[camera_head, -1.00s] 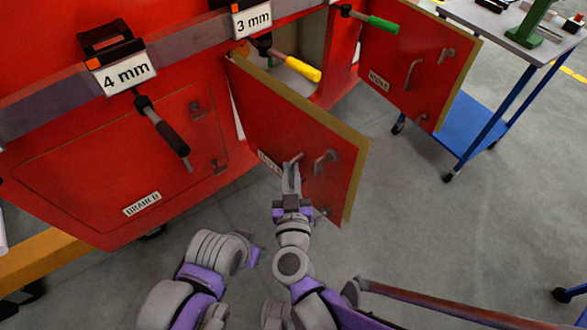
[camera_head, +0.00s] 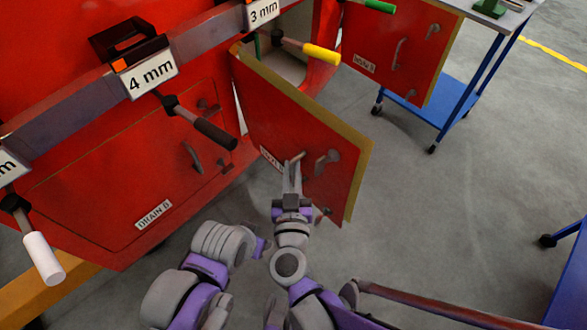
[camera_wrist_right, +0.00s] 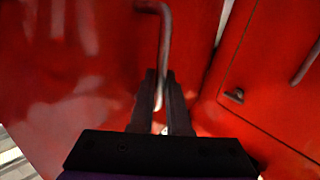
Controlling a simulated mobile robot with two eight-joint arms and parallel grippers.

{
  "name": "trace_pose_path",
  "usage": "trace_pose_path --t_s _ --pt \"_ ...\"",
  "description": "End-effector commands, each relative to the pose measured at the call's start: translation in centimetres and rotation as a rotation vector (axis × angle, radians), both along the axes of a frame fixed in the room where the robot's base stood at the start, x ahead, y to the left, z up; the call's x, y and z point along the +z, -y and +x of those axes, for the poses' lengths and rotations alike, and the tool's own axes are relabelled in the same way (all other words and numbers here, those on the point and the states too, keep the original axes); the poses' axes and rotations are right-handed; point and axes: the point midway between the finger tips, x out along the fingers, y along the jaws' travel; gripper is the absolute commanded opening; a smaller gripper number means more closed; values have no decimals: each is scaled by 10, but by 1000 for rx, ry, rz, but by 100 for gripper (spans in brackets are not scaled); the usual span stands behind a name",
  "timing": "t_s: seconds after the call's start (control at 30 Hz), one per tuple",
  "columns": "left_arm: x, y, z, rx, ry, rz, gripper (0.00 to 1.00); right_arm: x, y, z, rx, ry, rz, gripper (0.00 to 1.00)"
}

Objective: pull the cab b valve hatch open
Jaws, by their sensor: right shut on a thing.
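The valve hatch (camera_head: 290,125) is a red door with a yellowish edge, standing ajar from the red train nose in the head view. Its label is partly covered by my gripper and hard to read. My right gripper (camera_head: 292,172) is at the hatch's bent grey handle. In the right wrist view, the two dark fingers (camera_wrist_right: 164,105) are closed around the lower end of the handle (camera_wrist_right: 163,40). A second grey handle (camera_head: 327,158) sits beside it on the door. My left arm is folded at lower middle; its gripper (camera_head: 262,246) shows only in part.
The closed DRAIN B hatch (camera_head: 120,180) is at left. Another red hatch (camera_head: 405,50) stands open at right, near a blue-framed cart (camera_head: 460,85). Tools with black (camera_head: 215,134), yellow (camera_head: 321,53) and white (camera_head: 43,257) handles stick out from the rail. The grey floor at right is mostly clear.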

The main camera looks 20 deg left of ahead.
Motion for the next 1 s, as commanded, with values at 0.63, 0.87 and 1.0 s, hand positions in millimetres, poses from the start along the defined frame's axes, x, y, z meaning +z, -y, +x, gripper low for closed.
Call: trace_pose_path --t_s 0.63,0.87,1.0 --pt "0 0 0 0 0 0 50 1 -3 0 3 3 -2 0" --pt "0 0 0 0 0 0 50 1 -2 0 2 1 -2 45" --pt "0 0 0 0 0 0 50 1 -2 0 1 1 -1 45"
